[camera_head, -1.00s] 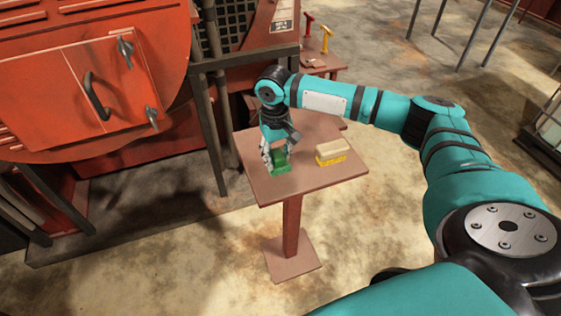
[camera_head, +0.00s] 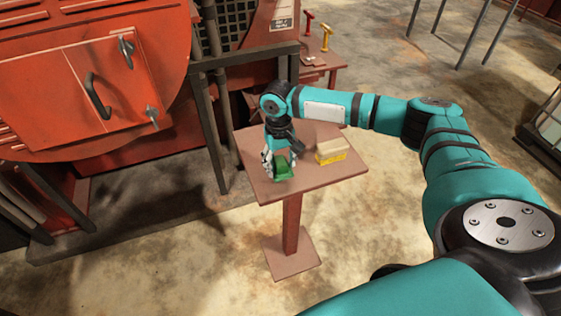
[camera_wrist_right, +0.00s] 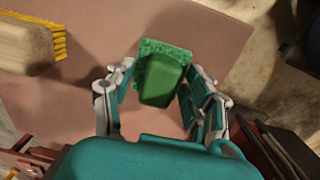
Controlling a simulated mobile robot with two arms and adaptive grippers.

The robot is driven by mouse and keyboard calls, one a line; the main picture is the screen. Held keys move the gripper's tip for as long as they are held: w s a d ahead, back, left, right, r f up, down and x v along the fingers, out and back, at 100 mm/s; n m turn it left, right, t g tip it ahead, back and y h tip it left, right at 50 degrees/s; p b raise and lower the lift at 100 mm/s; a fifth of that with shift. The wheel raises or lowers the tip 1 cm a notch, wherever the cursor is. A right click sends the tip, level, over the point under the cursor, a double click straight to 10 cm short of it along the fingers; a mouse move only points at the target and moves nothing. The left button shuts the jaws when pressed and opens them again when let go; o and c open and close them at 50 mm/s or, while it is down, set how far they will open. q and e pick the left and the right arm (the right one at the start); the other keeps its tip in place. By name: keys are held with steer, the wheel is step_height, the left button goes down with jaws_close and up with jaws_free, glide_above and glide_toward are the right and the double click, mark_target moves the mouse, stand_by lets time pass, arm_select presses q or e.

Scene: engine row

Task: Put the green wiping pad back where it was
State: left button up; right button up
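The green wiping pad (camera_head: 284,172) is at the near left part of the small brown table (camera_head: 335,172). In the right wrist view the pad (camera_wrist_right: 163,78) shows a darker green grip on a brighter, rough green sheet. My right gripper (camera_head: 281,157) points down at the pad from above. Its fingers (camera_wrist_right: 157,82) stand apart on both sides of the grip. A gap shows at the left finger, while the right finger is close to or touching the grip. My left gripper is not in view.
A brush (camera_head: 331,150) with a pale wooden block and yellow bristles lies right of the pad, also seen in the right wrist view (camera_wrist_right: 28,45). Red machinery (camera_head: 85,85) stands at the left. Another small table (camera_head: 318,62) with red and yellow tools is behind.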

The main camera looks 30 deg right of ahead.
mark_target(279, 160)
step_height(279, 160, up, 12)
steer(key=shift+w+r+b, duration=0.15)
steer(key=shift+r+b, duration=0.05)
steer(key=shift+b, duration=0.15)
stand_by(0.4)
